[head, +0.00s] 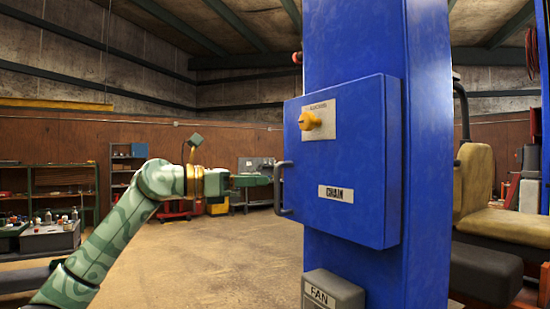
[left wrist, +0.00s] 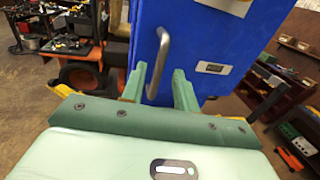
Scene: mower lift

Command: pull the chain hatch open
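The chain hatch (head: 360,215) is a blue box door labelled CHAIN on a blue column, and it looks closed. Its grey bar handle (head: 279,190) stands out at the left edge; it also shows in the left wrist view (left wrist: 163,48). My left gripper (head: 268,180) is level with the handle and just left of it. In the left wrist view, the green fingers of my left gripper (left wrist: 160,70) are apart. The handle's lower part shows in the gap between them, with space on both sides. I cannot tell how deep it sits between them. My right gripper is not in view.
A grey FAN box (head: 333,292) sits below the hatch. A mower seat (head: 500,225) is to the right of the column. The floor (head: 215,260) left of the column is clear.

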